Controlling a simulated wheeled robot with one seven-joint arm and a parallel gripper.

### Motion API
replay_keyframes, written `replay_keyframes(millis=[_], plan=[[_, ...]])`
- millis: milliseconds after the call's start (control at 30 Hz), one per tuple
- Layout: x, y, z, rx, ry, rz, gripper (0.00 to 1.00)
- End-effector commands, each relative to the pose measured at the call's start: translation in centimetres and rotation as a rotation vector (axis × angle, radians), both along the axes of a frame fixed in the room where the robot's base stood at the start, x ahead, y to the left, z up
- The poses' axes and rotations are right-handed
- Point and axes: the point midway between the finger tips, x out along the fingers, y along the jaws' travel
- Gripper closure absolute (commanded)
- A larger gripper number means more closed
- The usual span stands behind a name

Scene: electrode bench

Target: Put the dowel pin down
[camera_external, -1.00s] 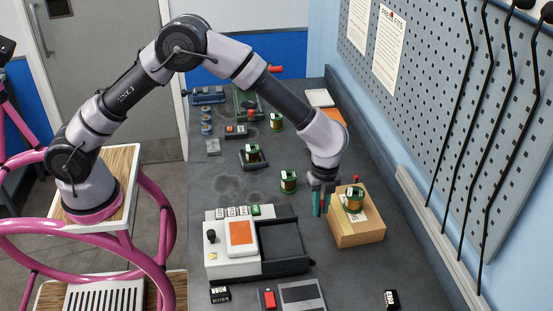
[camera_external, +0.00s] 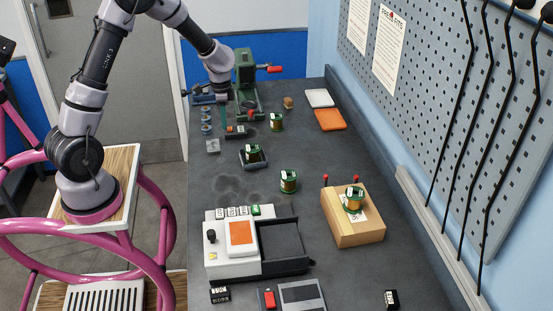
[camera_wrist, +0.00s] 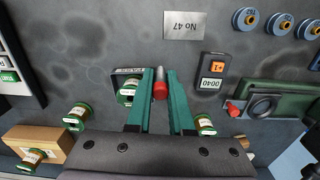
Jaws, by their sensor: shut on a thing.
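My gripper (camera_wrist: 161,78) has teal fingers and is shut on the dowel pin (camera_wrist: 160,90), whose red end shows between the fingertips in the wrist view. In the external view, my gripper (camera_external: 222,114) hangs at the far left of the bench, just left of the green press (camera_external: 246,85). I cannot make out the held pin there. The bench top lies below the fingertips in the wrist view; the exact gap is unclear.
A wooden block (camera_external: 352,222) with two red-topped pegs and a coil stands at right. Coils (camera_external: 288,181) stand mid-bench. Bare bench (camera_external: 228,188) shows at left.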

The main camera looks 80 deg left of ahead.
Motion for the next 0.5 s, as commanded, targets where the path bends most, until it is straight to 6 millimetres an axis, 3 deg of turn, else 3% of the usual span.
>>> replay_keyframes(millis=[100, 200, 267, 500], plan=[[-3.1, 1.9, 0.1, 0.0, -0.001, 0.108, 1.0], [-4.6, 2.7, 0.1, 0.0, -0.001, 0.161, 1.0], [-5.1, 2.9, -0.3, -0.001, -0.001, 0.178, 1.0], [-5.3, 3.0, -4.6, -0.003, 0.002, 0.186, 1.0]])
